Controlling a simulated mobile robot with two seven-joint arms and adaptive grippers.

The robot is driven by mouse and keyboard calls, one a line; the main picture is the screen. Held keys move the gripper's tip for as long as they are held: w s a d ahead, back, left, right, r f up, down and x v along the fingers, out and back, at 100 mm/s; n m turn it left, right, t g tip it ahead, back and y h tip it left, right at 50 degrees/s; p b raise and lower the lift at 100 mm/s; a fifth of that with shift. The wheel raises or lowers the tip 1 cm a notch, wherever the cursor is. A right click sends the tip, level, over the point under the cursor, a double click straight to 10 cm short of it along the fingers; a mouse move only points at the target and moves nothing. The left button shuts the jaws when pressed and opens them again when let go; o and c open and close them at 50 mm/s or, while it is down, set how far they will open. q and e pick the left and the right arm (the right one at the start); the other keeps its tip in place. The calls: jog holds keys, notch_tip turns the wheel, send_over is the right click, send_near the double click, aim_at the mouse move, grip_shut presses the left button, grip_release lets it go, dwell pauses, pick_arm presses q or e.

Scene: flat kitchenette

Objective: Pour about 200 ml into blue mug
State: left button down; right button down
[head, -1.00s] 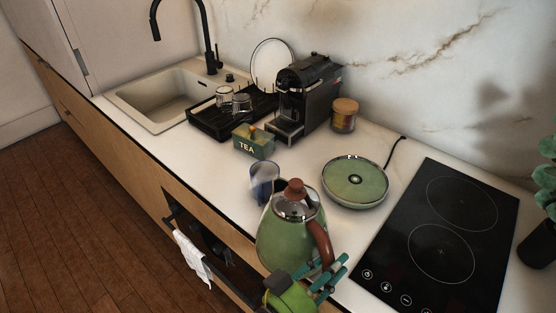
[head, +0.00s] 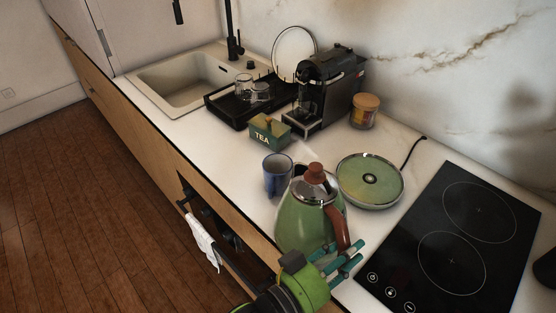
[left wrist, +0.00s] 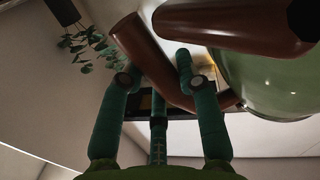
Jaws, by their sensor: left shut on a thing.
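The blue mug (head: 277,178) stands upright on the counter, just left of the kettle in the head view. The green kettle (head: 305,222) has a brown lid knob and a brown handle. My left gripper (head: 345,262) is shut on the kettle's handle. In the left wrist view the brown handle (left wrist: 145,58) passes between the teal fingers, with the green body (left wrist: 270,88) at right. The mug's inside and the kettle's contents cannot be made out. My right gripper is out of view.
A green tea box (head: 269,133) stands behind the mug. A coffee machine (head: 322,88), a jar (head: 364,111) and a black drying tray (head: 243,105) with glasses are farther back. The black hob (head: 452,240) lies at right. Bare counter lies left of the mug.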

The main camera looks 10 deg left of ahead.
aim_at(338, 214)
pick_arm(q)
jog(key=w+a+r+n+p, duration=0.1)
jog(key=r, duration=0.2)
jog(key=w+a+r+n+p, duration=0.1)
jog(key=r+n+p, duration=0.1)
jog(key=w+a+r+n+p, duration=0.1)
jog(key=r+p, duration=0.1)
jog(key=r, duration=0.1)
jog(key=shift+w+r+n+g, duration=0.3)
jog(key=shift+n+g, duration=0.1)
jog(key=shift+w+a+r+n+p, duration=0.35)
jog(key=shift+w+a+r+n, duration=0.05)
jog(key=shift+w+r+n, duration=0.15)
jog(key=shift+w+a+r+n+g+p, duration=0.25)
jog(key=shift+w+a+r+n, duration=0.25)
jog(key=shift+w+r+n, duration=0.25)
jog(key=shift+w+a+r+n+g+p, duration=0.15)
jog(key=shift+w+a+r+n+g, duration=0.1)
jog(key=shift+w+a+r+n, duration=0.4)
jog(key=shift+w+a+r+n+p, duration=0.2)
jog(key=shift+w+r+n+p, duration=0.1)
jog(key=shift+r+n, duration=0.25)
jog(key=shift+w+a+r+n+p, duration=0.2)
jog(key=shift+w+r+n+p, duration=0.1)
jog(key=shift+r+n, duration=0.2)
jog(key=shift+w+a+r+n+g, duration=0.4)
jog(key=shift+w+r, duration=0.05)
jog(key=shift+w+a+r+n+p, duration=0.3)
jog(key=shift+w+r+n, duration=0.1)
jog(key=shift+w+r, duration=0.1)
